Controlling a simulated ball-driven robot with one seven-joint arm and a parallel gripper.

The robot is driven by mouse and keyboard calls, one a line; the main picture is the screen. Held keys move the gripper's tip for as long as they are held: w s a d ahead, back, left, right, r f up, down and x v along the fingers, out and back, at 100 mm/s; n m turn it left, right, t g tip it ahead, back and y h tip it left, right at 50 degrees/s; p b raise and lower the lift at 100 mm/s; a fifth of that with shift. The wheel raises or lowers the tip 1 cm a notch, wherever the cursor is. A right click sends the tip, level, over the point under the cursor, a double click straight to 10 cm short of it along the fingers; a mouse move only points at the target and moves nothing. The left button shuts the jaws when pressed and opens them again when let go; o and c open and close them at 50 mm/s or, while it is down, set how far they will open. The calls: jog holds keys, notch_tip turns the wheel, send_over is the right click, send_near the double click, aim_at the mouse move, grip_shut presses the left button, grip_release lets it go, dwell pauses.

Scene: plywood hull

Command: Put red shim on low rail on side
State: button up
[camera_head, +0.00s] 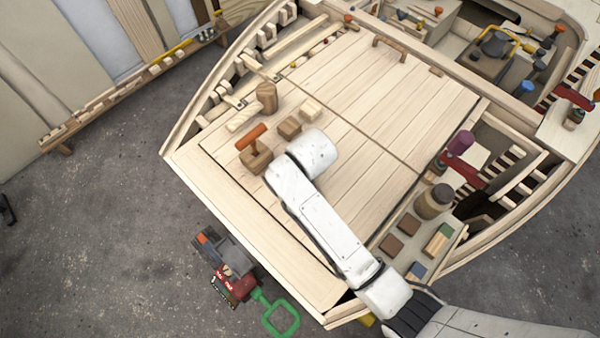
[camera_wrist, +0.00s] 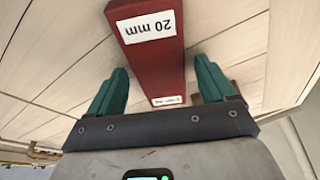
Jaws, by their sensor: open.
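The red shim (camera_wrist: 155,60) is a long red block with white labels, one reading "20 mm", and it appears upside down in the wrist view. My gripper (camera_wrist: 163,72) has two teal fingers, open, one on each side of the shim. A gap shows between each finger and the block, so it is not clamped. Pale planks lie behind it. In the head view my white arm reaches over the plank deck; I cannot make out the gripper or the shim there. A low notched wooden rail (camera_head: 115,97) runs along the left wall; I cannot tell whether it is the task's rail.
The plank deck (camera_head: 345,110) carries a mallet (camera_head: 266,97), small wooden blocks (camera_head: 289,128) and an orange-handled block (camera_head: 254,153). A jar (camera_head: 434,202) stands at right. A grey-and-red item with a green loop (camera_head: 281,318) is below the deck's left edge. Grey floor is open at left.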

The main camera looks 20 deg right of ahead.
jog(key=v, duration=1.2)
jog(key=shift+r, duration=0.2)
jog(key=s+d+f+g, duration=0.1)
jog(key=s+d+f, duration=0.4)
jog(key=s, duration=0.3)
jog(key=shift+s+d, duration=0.4)
jog(key=shift+d, duration=0.4)
jog(key=shift+o, duration=0.5)
jog(key=shift+m+g, duration=0.4)
jog(key=shift+g, duration=0.2)
jog(key=s+d, duration=0.2)
jog(key=s, duration=0.2)
jog(key=s+d+f, duration=0.1)
jog(key=s+d, duration=0.1)
jog(key=s, duration=0.2)
jog(key=s+d+f, duration=0.1)
jog(key=s+d, duration=0.1)
jog(key=s, duration=0.2)
jog(key=shift+s+f, duration=0.25)
jog(key=shift+s, duration=0.05)
